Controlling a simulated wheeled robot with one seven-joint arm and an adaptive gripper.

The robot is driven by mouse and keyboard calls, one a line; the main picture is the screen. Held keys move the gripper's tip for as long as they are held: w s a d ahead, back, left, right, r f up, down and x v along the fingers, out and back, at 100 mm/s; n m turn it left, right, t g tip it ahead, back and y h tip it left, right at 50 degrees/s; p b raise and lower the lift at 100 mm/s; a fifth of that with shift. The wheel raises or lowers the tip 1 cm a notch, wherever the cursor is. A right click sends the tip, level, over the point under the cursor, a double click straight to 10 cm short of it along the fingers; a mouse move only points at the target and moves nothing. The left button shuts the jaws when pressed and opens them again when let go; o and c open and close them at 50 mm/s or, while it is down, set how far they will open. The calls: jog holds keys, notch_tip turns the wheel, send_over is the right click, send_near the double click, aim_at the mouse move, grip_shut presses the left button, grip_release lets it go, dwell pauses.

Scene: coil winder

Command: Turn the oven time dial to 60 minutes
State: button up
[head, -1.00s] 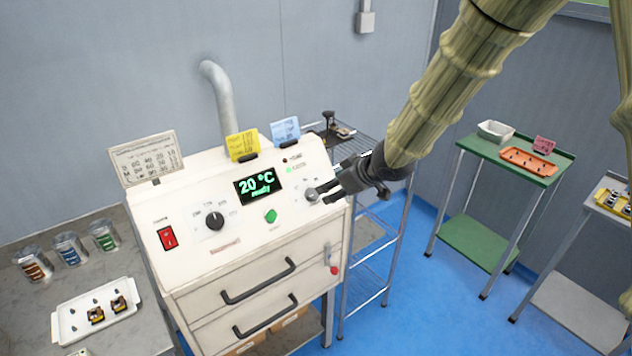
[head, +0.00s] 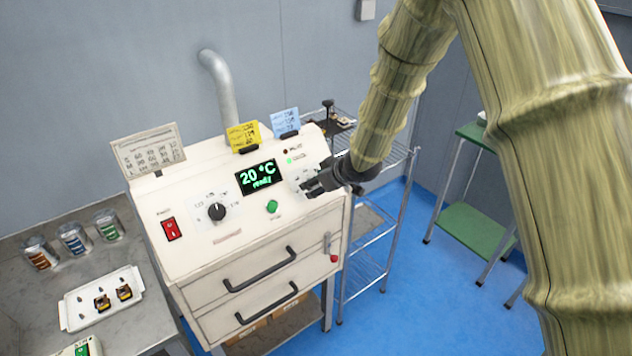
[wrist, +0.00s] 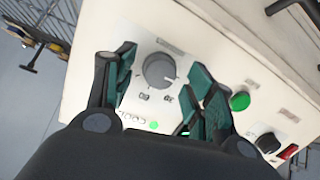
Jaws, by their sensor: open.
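The oven (head: 240,238) is a white cabinet with a sloping control panel and a display (head: 259,177) reading 20 °C, ready. In the wrist view the grey round time dial (wrist: 158,70) lies between the two fingers of my gripper (wrist: 163,64). The fingers are open, one on each side of the dial, and gaps show between them and it. Small printed numbers surround the dial; its pointer setting is not clear to me.
A black dial (head: 216,211), a green button (head: 272,206) and a red switch (head: 171,229) are on the same panel. Yellow (head: 242,136) and blue (head: 285,121) cards stand on top. A wire rack (head: 380,225) stands close on the right. A white tray (head: 80,315) lies on the left bench.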

jog(key=shift+w+a+f, duration=0.15)
jog(key=shift+w+f, duration=0.1)
jog(key=shift+f, duration=0.05)
jog(key=c, duration=1)
